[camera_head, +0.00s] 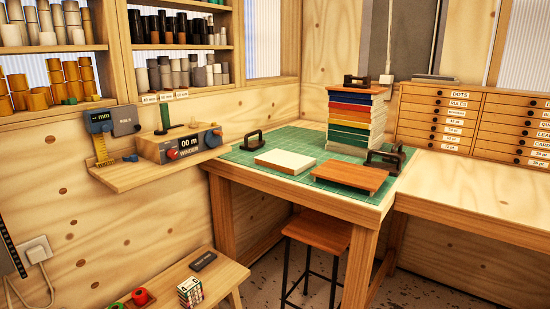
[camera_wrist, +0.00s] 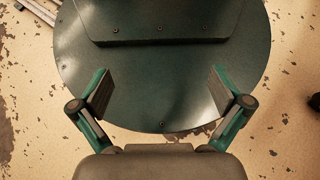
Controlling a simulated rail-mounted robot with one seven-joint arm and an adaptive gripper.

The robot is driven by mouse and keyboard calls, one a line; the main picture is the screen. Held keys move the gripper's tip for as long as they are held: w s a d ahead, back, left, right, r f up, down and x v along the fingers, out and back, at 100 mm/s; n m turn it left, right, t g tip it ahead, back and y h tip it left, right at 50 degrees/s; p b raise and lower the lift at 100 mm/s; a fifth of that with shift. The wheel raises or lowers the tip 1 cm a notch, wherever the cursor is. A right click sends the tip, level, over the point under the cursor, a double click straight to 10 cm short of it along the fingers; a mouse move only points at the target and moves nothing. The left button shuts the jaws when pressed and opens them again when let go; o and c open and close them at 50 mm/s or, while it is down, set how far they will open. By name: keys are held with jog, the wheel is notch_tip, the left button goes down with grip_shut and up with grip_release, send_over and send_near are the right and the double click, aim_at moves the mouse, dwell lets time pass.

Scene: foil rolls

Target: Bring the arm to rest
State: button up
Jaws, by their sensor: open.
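My gripper (camera_wrist: 161,92) shows in the wrist view with its two green and grey fingers spread wide apart. It is open and nothing is between the fingers. Below it is a dark green round plate (camera_wrist: 160,65) with small screws and a raised block at the top, probably part of my own base. The arm and gripper do not show in the head view.
A worktable with a green cutting mat (camera_head: 246,157) holds a stack of coloured slabs (camera_head: 355,120). An orange-topped stool (camera_head: 318,229) stands before it. A wall shelf (camera_head: 150,176) carries a winder box (camera_head: 180,145). A low bench (camera_head: 215,278) is at the bottom. Speckled floor (camera_wrist: 285,50) surrounds the round plate.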

jog(key=w+r+t+p, duration=0.4)
jog(key=r+p, duration=0.5)
jog(key=p, duration=0.5)
jog(key=shift+w+r, duration=0.4)
jog(key=shift+w, duration=0.3)
